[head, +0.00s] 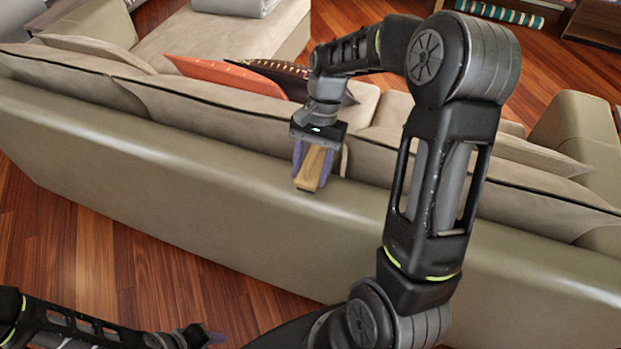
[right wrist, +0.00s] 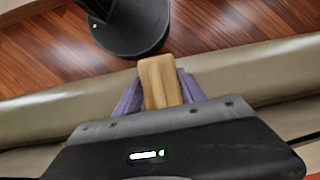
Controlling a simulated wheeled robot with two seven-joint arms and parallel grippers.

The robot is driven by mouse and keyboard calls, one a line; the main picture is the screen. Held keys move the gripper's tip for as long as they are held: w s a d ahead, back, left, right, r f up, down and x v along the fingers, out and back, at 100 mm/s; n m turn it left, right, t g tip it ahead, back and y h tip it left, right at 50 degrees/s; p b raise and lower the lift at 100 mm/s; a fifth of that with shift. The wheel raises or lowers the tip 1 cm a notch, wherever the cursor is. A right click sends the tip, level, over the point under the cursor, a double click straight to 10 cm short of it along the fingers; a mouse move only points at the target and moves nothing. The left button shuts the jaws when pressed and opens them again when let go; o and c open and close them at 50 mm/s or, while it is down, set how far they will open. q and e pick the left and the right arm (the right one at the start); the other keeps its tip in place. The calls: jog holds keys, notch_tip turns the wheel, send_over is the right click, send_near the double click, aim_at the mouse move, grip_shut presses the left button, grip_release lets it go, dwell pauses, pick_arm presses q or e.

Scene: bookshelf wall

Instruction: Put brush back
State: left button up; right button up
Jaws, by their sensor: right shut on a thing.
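The brush (head: 311,167) shows as a tan wooden block with a dark lower end in the head view. My right gripper (head: 316,172) is shut on it, with a purple finger on each side. It is held in front of the sofa's back, near the top edge. The right wrist view shows the brush's wooden part (right wrist: 160,82) between the purple fingers (right wrist: 160,92); bristles cannot be made out there. My left gripper (head: 212,338) is low at the bottom left, partly in view, and its jaws are too small to read.
A beige sofa (head: 190,200) runs across the view, with an orange cushion (head: 228,76) and a patterned dark cushion on it. Wooden floor (head: 60,235) is clear on the near side at left. A green-striped roll (head: 500,13) lies at the far right by low shelves.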

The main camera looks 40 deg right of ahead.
aim_at(316, 151)
jog(key=shift+f, duration=0.1)
jog(key=shift+f, duration=1.8)
jog(key=shift+f, duration=0.15)
jog(key=o, duration=1.5)
jog(key=shift+c, duration=0.2)
jog(key=v, duration=1.1)
jog(key=shift+w+d+r+p, duration=0.2)
jog(key=shift+r+p, duration=0.1)
jog(key=shift+r, duration=0.35)
